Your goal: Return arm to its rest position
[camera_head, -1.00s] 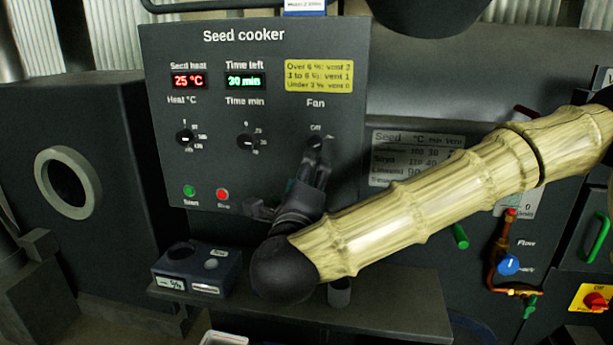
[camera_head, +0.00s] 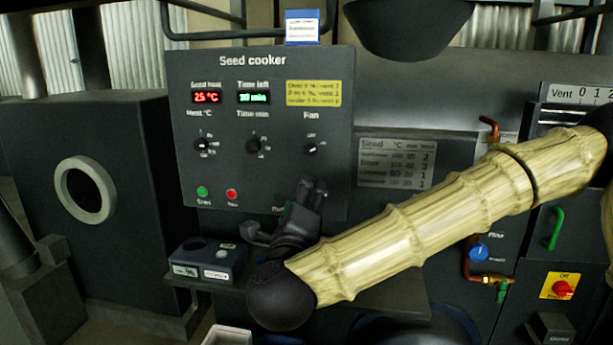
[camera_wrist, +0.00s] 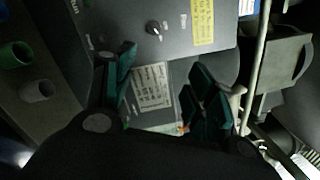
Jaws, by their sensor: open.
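My gripper (camera_head: 312,190) is in front of the lower right part of the seed cooker panel (camera_head: 262,178) in the head view, below the fan knob (camera_head: 310,149) and apart from it. My arm reaches in from the right, in a pale ribbed sleeve. In the wrist view my gripper (camera_wrist: 158,90) has its green-padded fingers spread wide with nothing between them. The fan knob also shows in the wrist view (camera_wrist: 153,28), beyond the fingers. The panel reads 25 °C and 30 min.
A small blue-grey device (camera_head: 210,262) stands on the shelf (camera_head: 385,298) below the panel, left of my wrist. A seed table plate (camera_head: 397,163) is right of the panel. Copper pipes with a blue valve (camera_head: 479,252) and a red switch (camera_head: 563,288) lie further right. A dark hopper hangs above.

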